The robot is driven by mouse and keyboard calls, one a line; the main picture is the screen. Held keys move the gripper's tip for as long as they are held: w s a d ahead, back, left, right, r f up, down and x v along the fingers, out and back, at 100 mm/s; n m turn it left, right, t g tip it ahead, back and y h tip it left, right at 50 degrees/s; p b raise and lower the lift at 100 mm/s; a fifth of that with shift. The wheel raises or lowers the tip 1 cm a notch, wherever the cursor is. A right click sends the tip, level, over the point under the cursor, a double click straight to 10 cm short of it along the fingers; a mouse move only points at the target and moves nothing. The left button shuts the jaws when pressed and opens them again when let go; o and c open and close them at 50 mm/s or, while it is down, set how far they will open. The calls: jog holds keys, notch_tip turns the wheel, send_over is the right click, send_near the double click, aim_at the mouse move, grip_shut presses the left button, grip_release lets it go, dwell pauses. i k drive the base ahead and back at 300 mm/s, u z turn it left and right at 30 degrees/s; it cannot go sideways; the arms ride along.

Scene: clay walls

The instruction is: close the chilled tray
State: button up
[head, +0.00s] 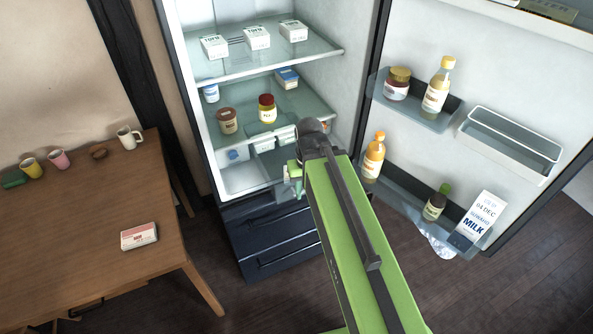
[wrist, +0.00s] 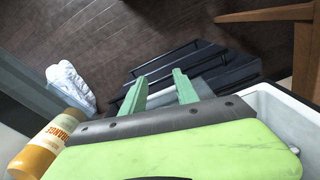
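The chilled tray (head: 244,180) is a pale, shallow tray low in the open fridge, below the glass shelves. It appears pulled out toward the front. Its right part is hidden behind my arm. In the wrist view a white tray wall (wrist: 288,118) shows at the right edge, beside my gripper. My gripper (wrist: 160,80) has its two green fingers apart with nothing between them. In the head view my gripper (head: 292,178) is at the tray's right front, mostly hidden by my green arm. I cannot tell whether it touches the tray.
The fridge door (head: 480,60) stands open at right, its racks holding bottles, a jar and a milk carton (head: 474,222). Dark lower drawers (head: 270,240) look shut. A wooden table (head: 80,220) stands at left. A crumpled white bag (wrist: 70,85) lies near an orange bottle (wrist: 45,145).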

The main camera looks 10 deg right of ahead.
aim_at(264, 173)
jog(key=z, duration=0.05)
jog(key=i, duration=0.1)
jog(key=z, duration=0.1)
jog(key=k, duration=1.1)
jog(key=u, duration=1.9)
jog(key=i, duration=0.7)
jog(key=z, duration=1.15)
